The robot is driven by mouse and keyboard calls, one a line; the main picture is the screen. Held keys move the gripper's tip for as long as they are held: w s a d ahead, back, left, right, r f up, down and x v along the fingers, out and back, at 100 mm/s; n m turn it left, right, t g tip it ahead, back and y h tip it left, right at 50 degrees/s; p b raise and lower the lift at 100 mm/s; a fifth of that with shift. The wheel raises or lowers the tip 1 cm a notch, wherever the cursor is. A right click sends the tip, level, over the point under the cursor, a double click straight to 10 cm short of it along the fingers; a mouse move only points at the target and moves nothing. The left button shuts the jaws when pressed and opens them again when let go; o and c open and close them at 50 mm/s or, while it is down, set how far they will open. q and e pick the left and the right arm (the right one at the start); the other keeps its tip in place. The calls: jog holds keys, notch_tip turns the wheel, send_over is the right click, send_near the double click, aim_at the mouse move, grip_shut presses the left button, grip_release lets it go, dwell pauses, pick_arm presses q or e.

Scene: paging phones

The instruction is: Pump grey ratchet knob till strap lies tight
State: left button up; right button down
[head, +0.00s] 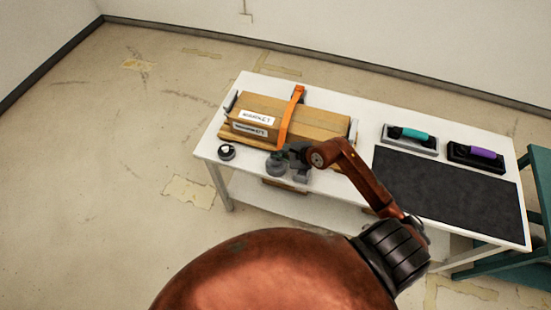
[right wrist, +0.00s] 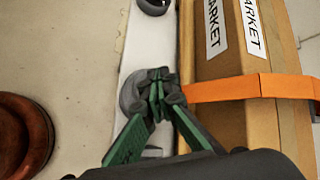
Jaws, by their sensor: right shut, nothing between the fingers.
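The grey ratchet knob (head: 276,163) sits at the front edge of the white table, before a wooden box. It also shows in the right wrist view (right wrist: 129,92), partly hidden behind my fingers. The orange strap (head: 290,118) runs over the wooden box (head: 318,124) toward the knob. In the right wrist view the strap (right wrist: 240,88) crosses the box beside my gripper. My right gripper (right wrist: 158,84) is shut and empty, its fingertips over or against the knob; I cannot tell if they touch. My left gripper is not in view.
The white table (head: 205,150) has a small round black-and-white item (head: 227,152) at its left front. A dark mat (head: 450,190) lies at right, with teal-handled (head: 409,136) and purple-handled (head: 475,155) tools behind it. A teal stool or frame (head: 540,180) stands at right.

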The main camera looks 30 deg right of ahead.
jog(key=shift+f+b, duration=0.75)
jog(key=shift+f, duration=0.25)
dwell(0.6)
dwell(0.3)
jog(key=shift+r+p, duration=0.9)
jog(key=shift+r, duration=0.65)
jog(key=shift+r+p, duration=1.65)
jog(key=shift+r, duration=0.95)
